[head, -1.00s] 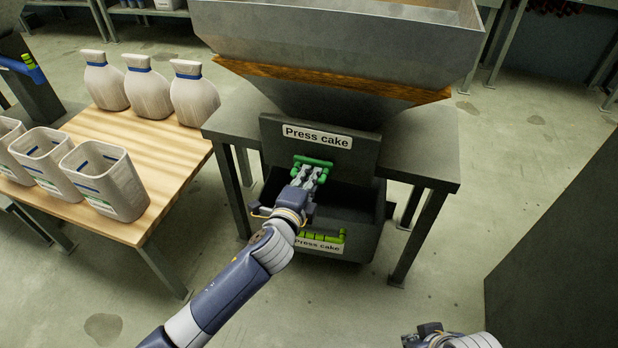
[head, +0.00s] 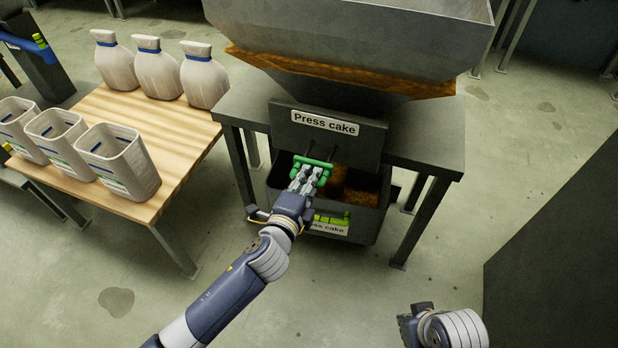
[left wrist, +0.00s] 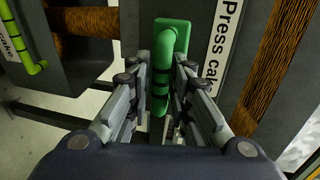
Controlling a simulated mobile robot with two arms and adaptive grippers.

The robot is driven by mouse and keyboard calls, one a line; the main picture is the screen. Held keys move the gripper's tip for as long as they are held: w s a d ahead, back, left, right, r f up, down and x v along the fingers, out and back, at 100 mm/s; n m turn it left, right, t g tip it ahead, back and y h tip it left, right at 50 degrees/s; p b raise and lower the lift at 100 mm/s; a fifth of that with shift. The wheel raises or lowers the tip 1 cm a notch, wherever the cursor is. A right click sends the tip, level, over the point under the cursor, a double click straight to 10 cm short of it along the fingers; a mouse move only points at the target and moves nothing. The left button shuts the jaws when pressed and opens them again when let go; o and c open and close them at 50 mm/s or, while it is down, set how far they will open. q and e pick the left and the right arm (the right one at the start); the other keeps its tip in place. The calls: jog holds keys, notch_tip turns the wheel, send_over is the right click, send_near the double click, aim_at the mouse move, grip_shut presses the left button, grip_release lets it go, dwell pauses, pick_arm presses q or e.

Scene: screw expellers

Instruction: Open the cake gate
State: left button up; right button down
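The cake gate shows as a green handle (head: 324,163) on dark rods, standing out from the dark front plate under the "Press cake" sign (head: 325,123). My left gripper (head: 307,176) is at the handle. In the left wrist view its fingers (left wrist: 163,72) lie on both sides of the green handle (left wrist: 176,38) and look closed on it. Brown press cake (head: 361,196) shows below the plate, in the dark bin (head: 360,224). My right gripper (head: 408,326) is low in the head view, away from the gate; its fingers are unclear.
The metal hopper (head: 360,35) above holds brown material along its lower edge. A wooden table (head: 170,130) at left carries white bags (head: 157,75) and open white containers (head: 117,163). A dark block (head: 560,230) stands at right. Floor in front is clear.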

pick_arm(q)
jog(key=shift+o, duration=0.2)
jog(key=v, duration=1.2)
dwell(0.4)
